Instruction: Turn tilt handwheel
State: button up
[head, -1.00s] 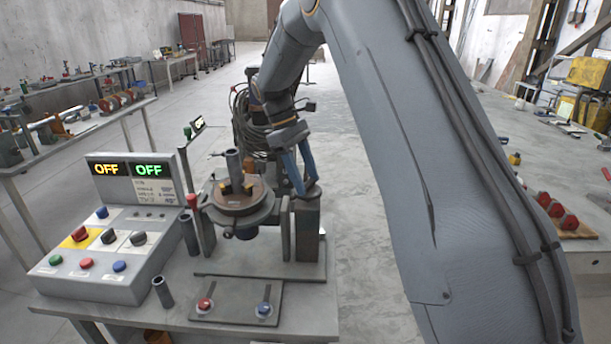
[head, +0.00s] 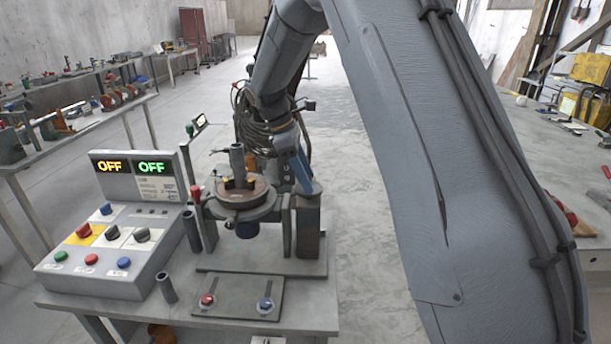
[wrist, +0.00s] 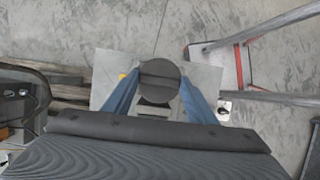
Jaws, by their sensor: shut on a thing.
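My gripper (head: 301,168) has blue fingers and reaches down at the right side of the positioner (head: 240,203) on the bench. In the wrist view, my gripper (wrist: 159,98) has one finger on each side of a dark round handwheel (wrist: 160,78) with a bar across its face. The fingers are shut on it. In the head view the handwheel (head: 311,188) shows as a grey disc on top of a post, partly hidden by the fingers. The positioner's round table carries a brown disc and an upright grey tube.
A control box (head: 110,250) with two OFF displays and several buttons stands on the left of the bench. A plate (head: 238,300) with a red and a blue knob lies in front. A short dark tube (head: 166,288) stands beside it. Cables hang behind the positioner.

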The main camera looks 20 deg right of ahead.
jog(key=o, duration=1.1)
jog(key=shift+c, duration=0.2)
jog(key=b+v, duration=0.3)
jog(key=v, duration=0.4)
jog(key=shift+r, duration=0.4)
jog(key=shift+w+a, duration=0.1)
jog(key=shift+a, duration=0.05)
